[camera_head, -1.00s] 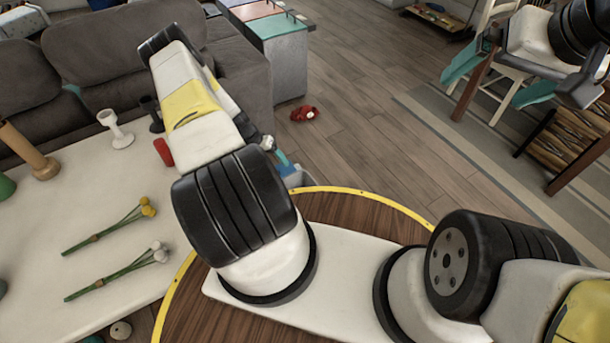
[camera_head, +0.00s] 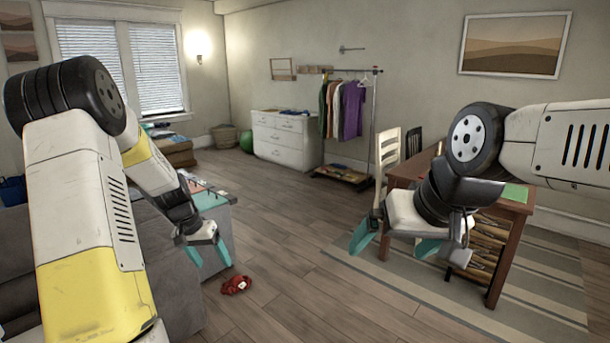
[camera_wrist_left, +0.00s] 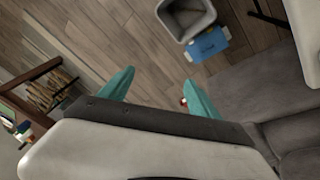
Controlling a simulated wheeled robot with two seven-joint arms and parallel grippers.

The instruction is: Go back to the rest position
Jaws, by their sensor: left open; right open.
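My left gripper (camera_head: 208,248) hangs at the end of the raised left arm in the head view, with its teal fingers apart and nothing between them. In the left wrist view its two teal fingers (camera_wrist_left: 158,88) are spread over the wooden floor and hold nothing. My right gripper (camera_head: 393,243) is in front of the wooden table in the head view. Its teal fingers are wide apart and empty.
A brown wooden table (camera_head: 512,207) with chairs stands at right on a striped rug (camera_head: 540,290). A grey sofa (camera_head: 170,270) is at left. A red object (camera_head: 236,285) lies on the floor. A grey bin (camera_wrist_left: 186,18) shows in the wrist view. The middle floor is open.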

